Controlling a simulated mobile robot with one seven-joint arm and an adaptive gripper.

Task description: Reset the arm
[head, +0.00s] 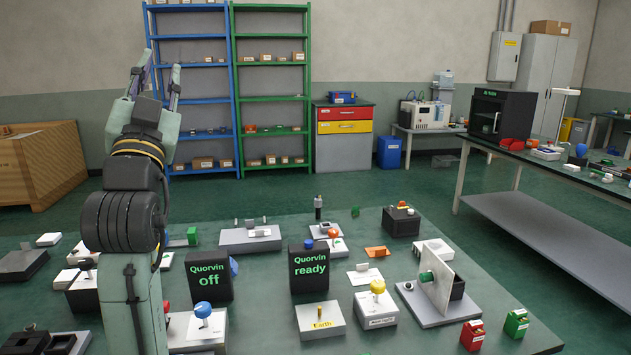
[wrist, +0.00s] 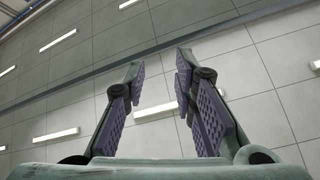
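My gripper (head: 155,82) points straight up at the left of the head view, above the left part of the green workbench (head: 270,215). Its two fingers are spread apart with nothing between them. In the wrist view my gripper (wrist: 160,75) also shows open, with purple ribbed pads facing each other and only the ceiling beyond. My arm stands upright and hides part of the bench's left side and the things behind it.
The bench carries two black boxes reading "Quorvin off" (head: 208,281) and "Quorvin ready" (head: 309,268), a blue knob (head: 203,310), a yellow knob (head: 377,286) and an upright plate (head: 436,283). Shelves (head: 270,85) stand behind. Air around my gripper is clear.

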